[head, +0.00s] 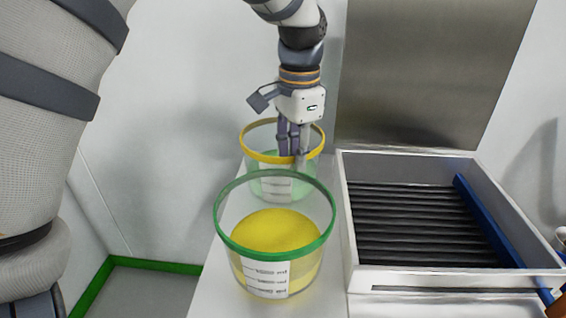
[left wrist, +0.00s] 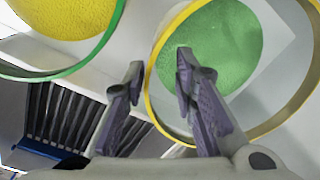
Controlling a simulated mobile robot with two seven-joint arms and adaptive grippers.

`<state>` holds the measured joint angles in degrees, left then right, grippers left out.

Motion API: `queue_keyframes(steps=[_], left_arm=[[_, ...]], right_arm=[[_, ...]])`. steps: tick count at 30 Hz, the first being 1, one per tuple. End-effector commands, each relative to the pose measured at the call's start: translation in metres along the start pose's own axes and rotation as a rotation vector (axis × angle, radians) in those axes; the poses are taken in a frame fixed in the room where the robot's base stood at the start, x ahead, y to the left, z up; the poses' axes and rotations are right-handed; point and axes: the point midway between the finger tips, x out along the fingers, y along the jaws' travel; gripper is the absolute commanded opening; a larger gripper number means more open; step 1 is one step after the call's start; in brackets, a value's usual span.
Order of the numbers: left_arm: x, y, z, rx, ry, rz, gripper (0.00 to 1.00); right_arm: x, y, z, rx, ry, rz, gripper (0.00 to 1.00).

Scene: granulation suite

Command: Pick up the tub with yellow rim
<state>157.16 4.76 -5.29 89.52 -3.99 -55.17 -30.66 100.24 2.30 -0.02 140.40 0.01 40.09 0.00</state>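The tub with the yellow rim (head: 254,157) stands on the white bench behind the green-rimmed tub. It is clear, has a white label and holds green powder, which also shows in the left wrist view (left wrist: 225,45). My left gripper (head: 296,160) points down at the right part of its rim. In the left wrist view its fingers (left wrist: 159,64) are apart, one inside the tub and one outside, with the yellow rim between them. I cannot tell whether they touch the wall. The front tub partly hides the yellow-rimmed tub's lower part. My right gripper is not in view.
The green-rimmed tub (head: 323,241) with yellow powder stands close in front. A white-framed tray (head: 450,280) with dark slats and a blue bar (head: 490,222) is to the right. A steel panel (head: 430,75) stands behind it. The bench's left edge is near both tubs.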

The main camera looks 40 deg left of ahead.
Motion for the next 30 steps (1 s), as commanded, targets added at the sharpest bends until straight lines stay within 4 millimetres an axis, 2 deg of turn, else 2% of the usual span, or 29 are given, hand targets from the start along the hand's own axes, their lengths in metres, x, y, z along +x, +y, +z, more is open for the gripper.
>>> queue_keyframes(steps=[1,5,9,13,20,24,30], left_arm=[[0.01,0.0,0.0,0.0,-0.004,0.002,0.26],[0.025,0.001,-0.002,0.0,-0.003,0.001,0.26],[0.053,0.008,-0.011,-0.001,-0.006,0.002,0.26],[0.069,0.008,-0.011,-0.001,0.0,0.0,0.26],[0.07,0.007,-0.011,-0.001,0.003,-0.002,0.26],[0.07,0.007,-0.011,-0.001,0.003,-0.002,0.0],[0.07,0.007,-0.011,-0.001,0.003,-0.002,0.0]], right_arm=[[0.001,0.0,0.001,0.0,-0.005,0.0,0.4],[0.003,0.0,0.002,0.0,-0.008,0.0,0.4],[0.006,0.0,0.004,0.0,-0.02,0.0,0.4],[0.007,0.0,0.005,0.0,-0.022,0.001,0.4],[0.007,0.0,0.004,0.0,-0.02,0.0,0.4],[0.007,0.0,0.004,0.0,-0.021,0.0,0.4],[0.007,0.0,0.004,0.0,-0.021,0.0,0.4]])
